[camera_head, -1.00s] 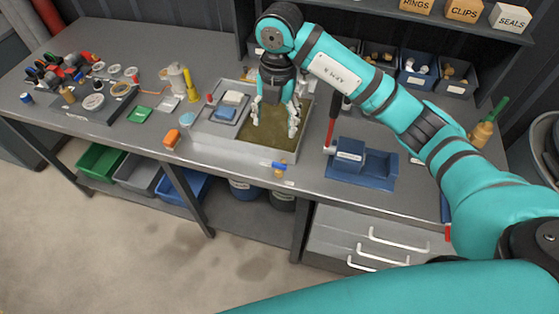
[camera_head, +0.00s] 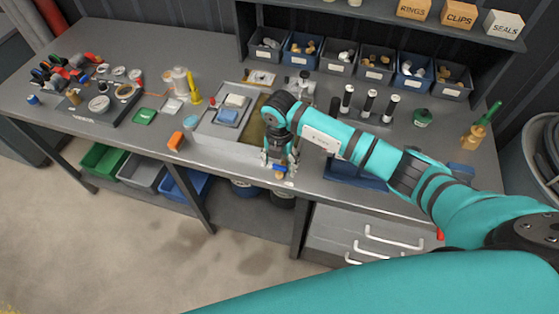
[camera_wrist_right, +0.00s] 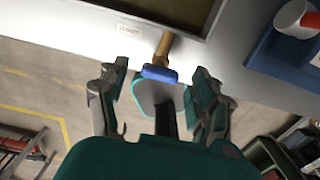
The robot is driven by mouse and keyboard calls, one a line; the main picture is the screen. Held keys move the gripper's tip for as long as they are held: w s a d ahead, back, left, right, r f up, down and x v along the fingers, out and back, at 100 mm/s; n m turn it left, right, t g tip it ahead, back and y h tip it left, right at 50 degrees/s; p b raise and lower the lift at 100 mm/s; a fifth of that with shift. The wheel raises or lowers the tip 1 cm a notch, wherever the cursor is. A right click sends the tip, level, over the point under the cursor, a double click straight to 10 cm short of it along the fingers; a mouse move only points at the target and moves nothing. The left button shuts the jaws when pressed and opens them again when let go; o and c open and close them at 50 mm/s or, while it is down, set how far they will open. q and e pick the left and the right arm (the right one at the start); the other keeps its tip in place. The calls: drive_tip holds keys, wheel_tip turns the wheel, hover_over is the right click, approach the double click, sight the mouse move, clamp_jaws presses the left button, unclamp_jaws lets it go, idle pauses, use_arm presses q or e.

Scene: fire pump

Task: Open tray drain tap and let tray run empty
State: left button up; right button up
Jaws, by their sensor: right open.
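The grey tray (camera_head: 220,149) stands at the bench's front edge, with murky olive-brown liquid (camera_head: 256,131) in its right part. The drain tap (camera_head: 280,173) is at its front, mostly hidden by my right gripper (camera_head: 279,160). In the right wrist view, the tap has a brass body (camera_wrist_right: 164,46) and a blue handle (camera_wrist_right: 159,74). My right gripper (camera_wrist_right: 158,88) is open, its fingers either side of the blue handle with gaps to both. Contact is not visible. Whether liquid is flowing cannot be told. My left gripper is out of view.
An orange block (camera_head: 176,140) lies left of the tray. Bins (camera_head: 372,63) line the back. Several dark cylinders (camera_head: 368,103) stand behind my arm. Drawers (camera_head: 350,233) are below the bench.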

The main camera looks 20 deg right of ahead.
drive_tip(key=shift+f, duration=0.45)
drive_tip(key=shift+c, duration=0.2)
drive_tip(key=c, duration=1.1)
